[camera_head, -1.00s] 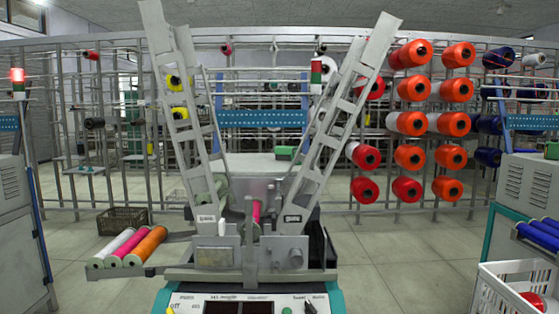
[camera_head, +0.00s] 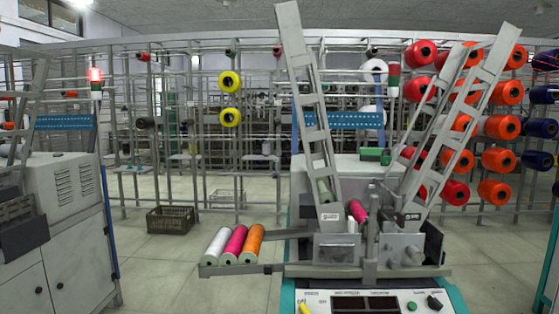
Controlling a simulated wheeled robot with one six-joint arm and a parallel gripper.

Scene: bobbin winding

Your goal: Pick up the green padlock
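A small green object (camera_head: 371,154) sits on top of the light grey winding machine (camera_head: 345,172), behind its slanted racks. It is too small to tell whether it is the green padlock. No other thing that I can make out as a padlock shows. My gripper is not in view.
White, pink and orange bobbins (camera_head: 233,244) lie on a tray left of the machine. A dark crate (camera_head: 170,219) stands on the floor. Slanted metal racks (camera_head: 312,110) rise in front. A grey cabinet (camera_head: 65,215) stands left. Floor (camera_head: 150,275) between cabinet and machine is clear.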

